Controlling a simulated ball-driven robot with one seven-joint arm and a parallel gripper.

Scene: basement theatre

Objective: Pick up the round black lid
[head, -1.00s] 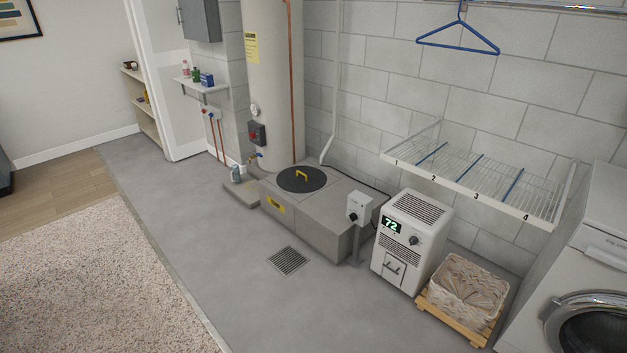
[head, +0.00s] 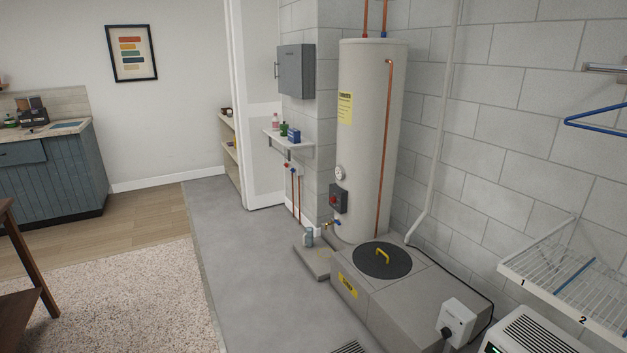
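The round black lid (head: 369,264) lies flat on top of the low grey concrete block (head: 402,302), in front of the tall water heater (head: 366,150). A yellow handle (head: 382,256) stands up from the middle of the lid. The lid is in full view, with nothing on it. My gripper is not in view.
A wire rack (head: 570,275) juts from the right wall.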

